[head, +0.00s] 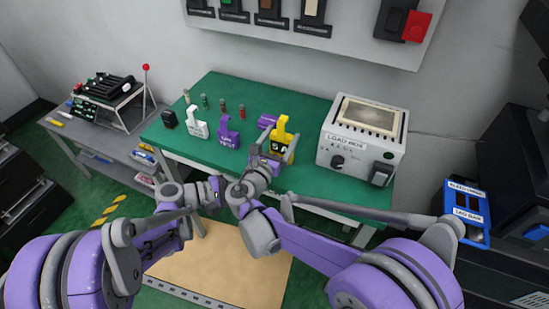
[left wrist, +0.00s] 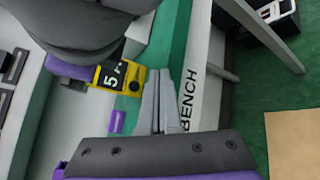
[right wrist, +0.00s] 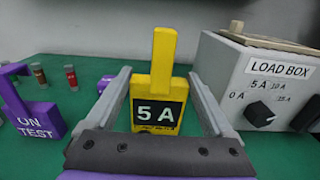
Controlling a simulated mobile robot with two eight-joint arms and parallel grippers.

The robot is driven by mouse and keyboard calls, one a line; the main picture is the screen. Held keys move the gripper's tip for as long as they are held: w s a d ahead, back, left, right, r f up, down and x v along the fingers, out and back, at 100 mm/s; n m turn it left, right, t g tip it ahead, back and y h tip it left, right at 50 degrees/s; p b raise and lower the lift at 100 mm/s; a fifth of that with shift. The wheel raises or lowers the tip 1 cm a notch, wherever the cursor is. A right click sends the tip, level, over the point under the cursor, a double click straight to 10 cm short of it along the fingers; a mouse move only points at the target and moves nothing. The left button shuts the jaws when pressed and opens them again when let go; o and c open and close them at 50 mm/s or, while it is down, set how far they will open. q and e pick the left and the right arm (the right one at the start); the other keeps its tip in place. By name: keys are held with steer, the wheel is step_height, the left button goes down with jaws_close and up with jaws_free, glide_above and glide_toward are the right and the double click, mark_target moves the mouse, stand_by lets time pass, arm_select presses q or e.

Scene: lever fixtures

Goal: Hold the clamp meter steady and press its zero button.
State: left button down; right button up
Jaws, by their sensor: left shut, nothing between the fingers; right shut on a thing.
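The yellow clamp meter (head: 281,137) stands upright near the front edge of the green bench, left of the load box. In the right wrist view the meter (right wrist: 159,112) shows a dark display reading 5 A. My right gripper (right wrist: 159,73) is shut on the meter, one finger at each side. My left gripper (left wrist: 164,74) is shut and empty, its tips beside the meter (left wrist: 119,78) and apart from it in the picture. A dark round button (left wrist: 135,86) shows on the meter beside the display. In the head view, my left fingertips are hard to make out.
The load box (head: 362,138) stands right of the meter. A white tag (head: 198,126), a purple tag (head: 228,133) and several small cylinders stand to its left. A grey side table (head: 118,135) is at the left.

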arm_select(q)
steer(key=w+d, duration=0.1)
steer(key=w, duration=0.1)
steer(key=w+d, duration=0.1)
steer(key=w, duration=0.3)
steer(key=shift+w+d, duration=0.35)
steer(key=shift+d, duration=0.05)
steer(key=shift+w, duration=0.1)
stand_by(1.6)
steer(key=shift+w+d, duration=0.15)
steer(key=shift+w, duration=0.1)
steer(key=shift+w+d, duration=0.15)
steer(key=shift+w, duration=0.25)
stand_by(0.9)
steer(key=shift+s, duration=0.1)
steer(key=shift+s+a, duration=0.3)
steer(key=shift+s, duration=0.4)
steer(key=s, duration=0.1)
steer(key=s+a, duration=0.1)
steer(key=s, duration=0.1)
steer(key=s+a, duration=0.1)
steer(key=shift+s, duration=0.3)
